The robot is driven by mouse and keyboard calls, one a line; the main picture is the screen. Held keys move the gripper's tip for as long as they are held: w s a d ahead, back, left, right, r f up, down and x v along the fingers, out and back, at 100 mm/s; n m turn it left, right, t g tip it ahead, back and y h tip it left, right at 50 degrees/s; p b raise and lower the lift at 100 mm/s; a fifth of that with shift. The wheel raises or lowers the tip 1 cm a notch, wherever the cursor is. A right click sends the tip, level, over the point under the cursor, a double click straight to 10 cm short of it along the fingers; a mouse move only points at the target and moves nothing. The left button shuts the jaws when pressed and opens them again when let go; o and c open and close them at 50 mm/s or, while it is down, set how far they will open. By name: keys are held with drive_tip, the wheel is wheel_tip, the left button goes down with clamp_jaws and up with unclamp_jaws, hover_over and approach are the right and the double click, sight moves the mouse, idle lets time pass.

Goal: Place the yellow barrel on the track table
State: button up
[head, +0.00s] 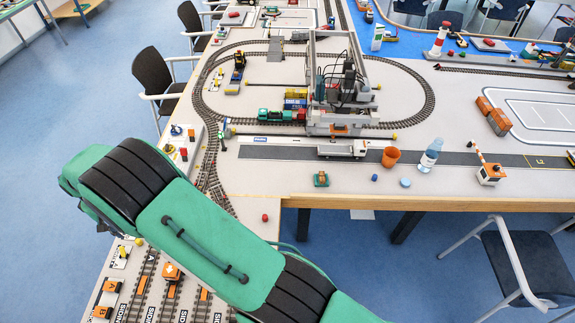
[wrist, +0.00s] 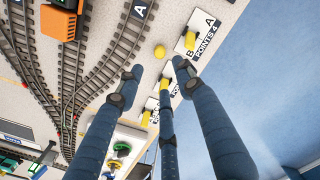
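A small round yellow piece (wrist: 159,51), which looks like the yellow barrel seen from above, is on the pale table top in the wrist view, between a track and a points lever plate. A small yellow piece (head: 139,241) also shows left of my green arm in the head view; I cannot be sure it is the same one. My gripper (wrist: 153,76) has its dark blue fingers spread, with nothing between them, and the yellow piece appears beyond the tips. The head view does not show my gripper. The table with tracks (head: 262,180) fills much of the head view.
Lever plates with yellow handles (wrist: 190,40) stand near the table edge, beside the fingers. Tracks and an orange wagon (wrist: 60,20) lie to the left. A gantry crane (head: 342,90) stands over the oval track. An orange bucket (head: 390,157) stands near the front edge.

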drive_tip(key=w+d+r+m, duration=0.1)
drive_tip(key=w+d+r, duration=0.75)
drive_tip(key=r, duration=0.45)
drive_tip(key=w+d+r+m+t+y, duration=0.15)
drive_tip(key=w+d+r, duration=0.25)
drive_tip(key=d+r, duration=1.05)
drive_tip(key=w+d+r+m+t, duration=0.1)
drive_tip(key=w+d+r+m, duration=0.25)
drive_tip(key=d+r, duration=1.1)
drive_tip(key=s+d+r+m+t, duration=0.1)
drive_tip(key=s+d+r+m, duration=0.2)
drive_tip(key=d, duration=1.1)
drive_tip(key=s+d+r, duration=0.3)
drive_tip(key=s+d, duration=0.2)
drive_tip(key=d, duration=0.8)
drive_tip(key=s+d+f+m+t, duration=0.1)
drive_tip(key=s+d+m, duration=0.1)
drive_tip(key=s+d, duration=0.7)
drive_tip(key=s+d+f+m+t+h, duration=0.1)
drive_tip(key=s+d+m, duration=0.1)
drive_tip(key=s+d, duration=0.7)
drive_tip(key=shift+s+d+f, duration=0.25)
drive_tip(key=shift+s, duration=0.9)
